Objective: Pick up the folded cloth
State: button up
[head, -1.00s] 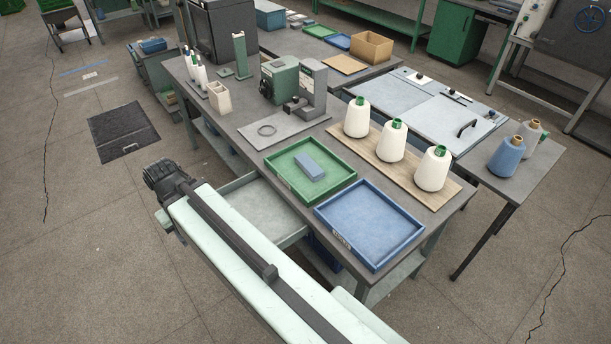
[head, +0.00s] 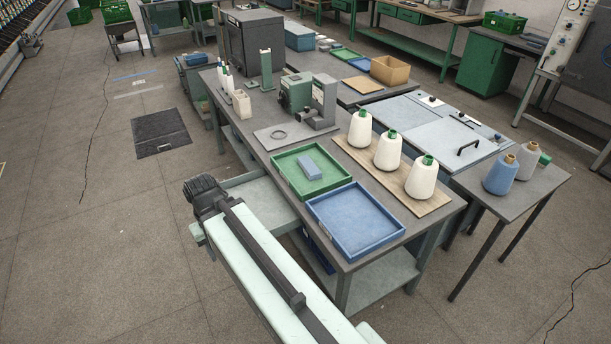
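The folded cloth (head: 310,168) is a small blue-grey block lying in the green tray (head: 333,186) on the grey workbench. My arm reaches in from the bottom of the head view, and its dark far end (head: 204,193) is left of the bench, beside the pulled-out drawer. The fingers of my gripper cannot be made out. The cloth lies apart from my arm, to its right and farther back.
An empty blue tray (head: 395,237) sits beside the green tray. White yarn cones (head: 388,151) stand on a wooden board behind it. The open drawer (head: 259,198) juts out between my arm and the bench. A grey-green machine (head: 297,93) stands farther back.

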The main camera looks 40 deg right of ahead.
aim_at(311, 171)
jog(key=z, duration=0.15)
jog(key=i, duration=0.95)
jog(key=u, duration=0.05)
